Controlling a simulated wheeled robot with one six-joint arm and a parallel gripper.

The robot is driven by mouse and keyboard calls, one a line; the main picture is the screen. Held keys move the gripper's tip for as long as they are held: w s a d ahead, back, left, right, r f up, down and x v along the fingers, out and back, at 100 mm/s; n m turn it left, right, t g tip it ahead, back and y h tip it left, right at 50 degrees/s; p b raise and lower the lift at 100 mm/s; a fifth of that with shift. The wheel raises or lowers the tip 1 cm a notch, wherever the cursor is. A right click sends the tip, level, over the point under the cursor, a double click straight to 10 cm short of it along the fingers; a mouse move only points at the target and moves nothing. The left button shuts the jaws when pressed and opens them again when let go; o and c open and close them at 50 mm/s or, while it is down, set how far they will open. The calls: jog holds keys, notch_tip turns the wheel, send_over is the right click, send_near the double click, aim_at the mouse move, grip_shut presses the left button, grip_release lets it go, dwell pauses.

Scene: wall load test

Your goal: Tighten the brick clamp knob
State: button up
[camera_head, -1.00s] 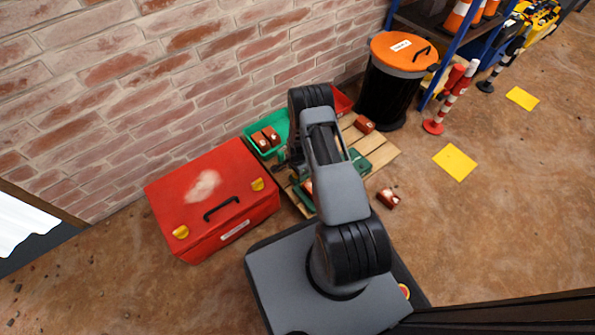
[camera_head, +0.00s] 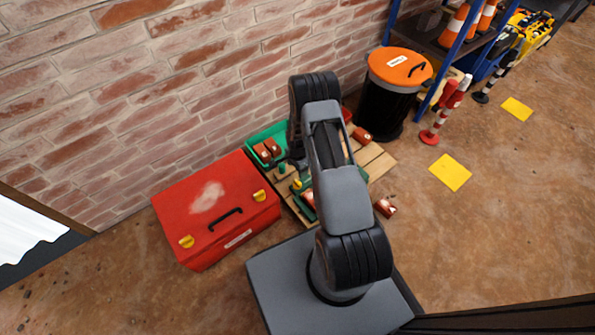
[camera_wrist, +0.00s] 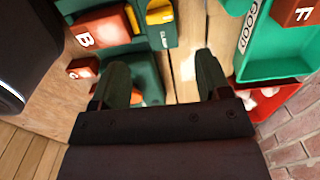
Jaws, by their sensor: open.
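In the wrist view my gripper (camera_wrist: 161,62) is open, its two dark fingers apart with pallet boards and a green fixture visible between and beyond them. The green clamp (camera_wrist: 163,37) carries a yellow knob (camera_wrist: 159,13) beyond the fingertips, apart from them. A red brick marked B (camera_wrist: 97,33) sits beside the knob in the green fixture. In the head view the yellow knob (camera_head: 297,184) shows left of my arm, which hides much of the clamp. A smaller red brick (camera_wrist: 82,68) lies near the left finger.
A green tray (camera_wrist: 273,52) labelled GOOD holds a brick marked F; a red tray (camera_wrist: 262,104) lies next to it by the brick wall. A red toolbox (camera_head: 215,210) stands left of the pallet (camera_head: 374,160). A black bin (camera_head: 385,105) stands behind. A loose brick (camera_head: 385,208) lies right.

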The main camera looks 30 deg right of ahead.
jog(key=shift+r, duration=1.05)
jog(key=s+a+r+n+t+p, duration=0.1)
jog(key=a+r+n+p, duration=0.15)
jog(key=r+p, duration=1.2)
jog(key=s+a+r+n+t+p, duration=0.1)
jog(key=a+r+n+p, duration=0.2)
jog(key=r, duration=2.3)
jog(key=s+a+r+n+p, duration=0.1)
jog(key=s+r+n+p, duration=0.2)
jog(key=r, duration=0.8)
jog(key=s+a+r+n+t+p, duration=0.1)
jog(key=s+r+n+p, duration=0.3)
jog(key=s+r+p, duration=0.4)
jog(key=s+a+r+n+p, duration=0.2)
jog(key=s+r+p, duration=0.4)
jog(key=r, duration=0.8)
jog(key=shift+a+n+t+p, duration=0.3)
jog(key=shift+a+n+p, duration=0.05)
jog(key=shift+n, duration=0.5)
